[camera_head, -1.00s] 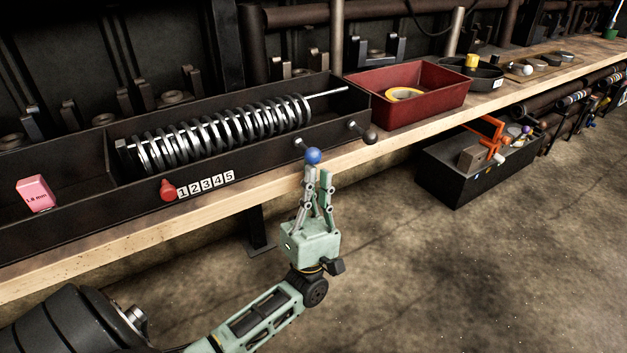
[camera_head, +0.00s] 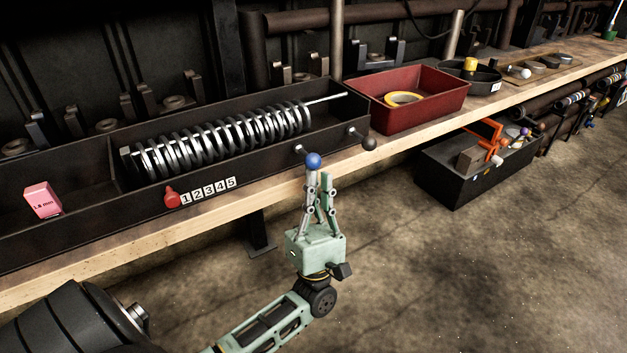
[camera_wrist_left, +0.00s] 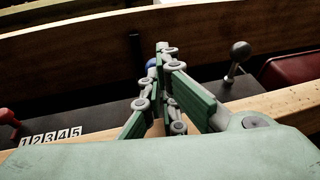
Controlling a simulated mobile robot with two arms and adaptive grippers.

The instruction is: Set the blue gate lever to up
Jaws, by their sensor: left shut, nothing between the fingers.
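The blue gate lever has a round blue knob (camera_head: 313,160) on a short metal stub at the front wall of the black trough (camera_head: 90,210). In the left wrist view the knob (camera_wrist_left: 152,65) is partly hidden behind my fingers. My left gripper (camera_head: 320,176) is shut and empty, its fingertips just below the knob in the head view; I cannot tell whether they touch it. It also shows in the left wrist view (camera_wrist_left: 164,50), fingers pointing toward the trough. My right gripper is not in view.
A dark-knobbed lever (camera_head: 369,143) stands right of the blue one. A red knob (camera_head: 172,196) sits beside a 1-to-5 scale (camera_head: 208,191). The trough holds a spring-like row of discs (camera_head: 220,138) and a pink block (camera_head: 42,200). A red tray (camera_head: 425,105) lies to the right.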

